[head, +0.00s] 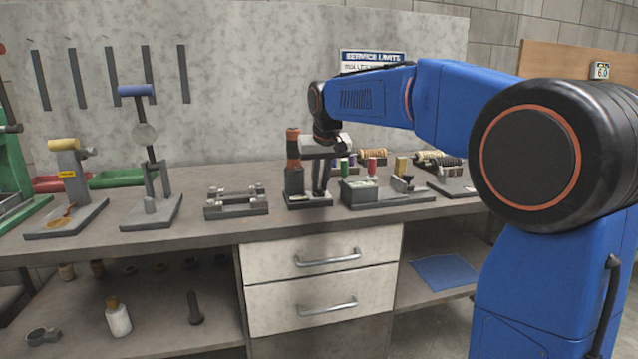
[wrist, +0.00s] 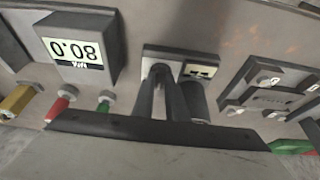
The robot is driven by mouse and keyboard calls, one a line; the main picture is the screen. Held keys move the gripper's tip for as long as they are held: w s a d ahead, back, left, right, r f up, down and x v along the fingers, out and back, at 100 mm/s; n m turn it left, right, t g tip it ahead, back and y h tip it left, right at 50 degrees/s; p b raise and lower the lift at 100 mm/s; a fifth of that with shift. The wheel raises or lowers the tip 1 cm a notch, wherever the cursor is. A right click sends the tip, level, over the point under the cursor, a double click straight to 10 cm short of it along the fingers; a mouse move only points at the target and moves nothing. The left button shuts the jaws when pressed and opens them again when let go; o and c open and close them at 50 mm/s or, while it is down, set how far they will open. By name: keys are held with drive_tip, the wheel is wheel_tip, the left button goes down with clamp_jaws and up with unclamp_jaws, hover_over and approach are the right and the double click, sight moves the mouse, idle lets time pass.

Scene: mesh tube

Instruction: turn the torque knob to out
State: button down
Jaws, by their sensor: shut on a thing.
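My gripper (head: 321,190) reaches straight down onto a small bench fixture (head: 294,183) with a dark block, a terracotta cylinder on top and a flat base. In the wrist view my gripper's fingers (wrist: 159,70) come together at a pale plate (wrist: 150,50) on the fixture. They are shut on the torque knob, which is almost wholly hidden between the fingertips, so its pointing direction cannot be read. A dark upright post (wrist: 194,100) stands close beside the fingers, next to a small label (wrist: 200,70) with dark marks.
A grey box with a numeric display (wrist: 78,50) and red and green posts stands close by. It also shows in the head view (head: 358,190). A low clamp fixture (head: 236,205) is at left. Stands and hanging tools are further left. The bench's front strip is clear.

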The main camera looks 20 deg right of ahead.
drive_tip(key=n, duration=0.2)
drive_tip(key=n+y, duration=0.1)
drive_tip(key=n, duration=0.1)
drive_tip(key=n+y, duration=0.1)
drive_tip(key=n, duration=0.1)
drive_tip(key=shift+w+d+n, duration=0.15)
drive_tip(key=shift+d+n, duration=0.15)
drive_tip(key=shift+d, duration=0.05)
drive_tip(key=n+g+y, duration=0.1)
drive_tip(key=n, duration=0.1)
drive_tip(key=n+g+y, duration=0.1)
drive_tip(key=n, duration=0.2)
drive_tip(key=shift+w+d, duration=0.15)
drive_tip(key=shift+d, duration=0.05)
drive_tip(key=shift+n, duration=0.4)
drive_tip(key=c, duration=1.8)
unclamp_jaws()
drive_tip(key=shift+o, duration=0.2)
drive_tip(key=shift+r, duration=0.1)
drive_tip(key=v, duration=1.7)
drive_tip(key=shift+r, duration=0.1)
